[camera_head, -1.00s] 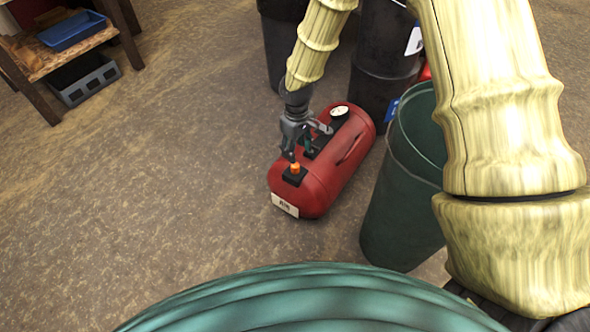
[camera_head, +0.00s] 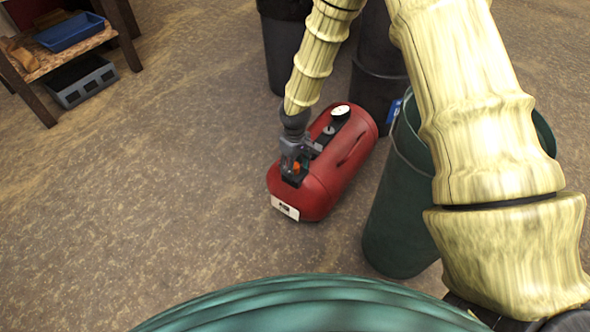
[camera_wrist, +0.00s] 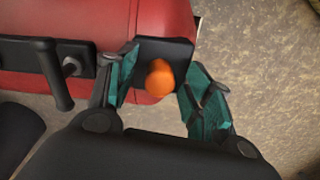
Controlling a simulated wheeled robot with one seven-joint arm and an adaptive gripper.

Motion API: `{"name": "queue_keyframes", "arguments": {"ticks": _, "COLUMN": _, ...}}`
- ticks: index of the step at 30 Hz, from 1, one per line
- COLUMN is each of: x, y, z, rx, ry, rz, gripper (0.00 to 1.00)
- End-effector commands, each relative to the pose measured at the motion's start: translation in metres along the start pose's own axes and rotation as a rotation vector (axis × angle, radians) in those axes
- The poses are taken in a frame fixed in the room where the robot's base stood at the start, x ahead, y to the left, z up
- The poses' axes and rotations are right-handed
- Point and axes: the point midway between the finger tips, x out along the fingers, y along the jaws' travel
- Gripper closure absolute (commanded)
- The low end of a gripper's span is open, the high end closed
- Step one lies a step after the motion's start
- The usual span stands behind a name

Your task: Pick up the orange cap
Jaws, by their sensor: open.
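The orange cap (camera_wrist: 160,78) sits on a black square plate (camera_wrist: 176,50) at the near end of a red tank (camera_head: 338,172). In the head view the cap (camera_head: 297,167) is a small orange spot partly hidden by my gripper (camera_head: 292,170). In the wrist view my gripper (camera_wrist: 160,90) is open, with its two teal-padded fingers on either side of the cap. Gaps show between the cap and both pads. How far down the fingertips reach relative to the cap is hard to tell.
A black handle (camera_wrist: 55,75) stands beside the left finger on the tank. A round gauge (camera_head: 341,112) is at the tank's far end. A green bin (camera_head: 390,215) stands close right, dark bins (camera_head: 378,100) behind. Open floor lies left, with a shelf (camera_head: 65,60) beyond.

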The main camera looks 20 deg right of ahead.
Motion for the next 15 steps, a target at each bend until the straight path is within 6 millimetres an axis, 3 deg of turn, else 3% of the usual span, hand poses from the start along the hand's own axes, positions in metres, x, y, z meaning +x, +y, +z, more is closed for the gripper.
{"name": "queue_keyframes", "arguments": {"ticks": 4, "x": -0.0012, "y": 0.0002, "z": -0.0003, "rx": 0.0, "ry": 0.001, "rz": 0.0, "gripper": 0.49}}
{"name": "queue_keyframes", "arguments": {"ticks": 11, "x": -0.0012, "y": 0.0002, "z": -0.0002, "rx": 0.0, "ry": 0.001, "rz": 0.0, "gripper": 0.88}}
{"name": "queue_keyframes", "arguments": {"ticks": 15, "x": -0.0013, "y": 0.0002, "z": -0.0002, "rx": 0.0, "ry": 0.001, "rz": 0.0, "gripper": 0.9}}
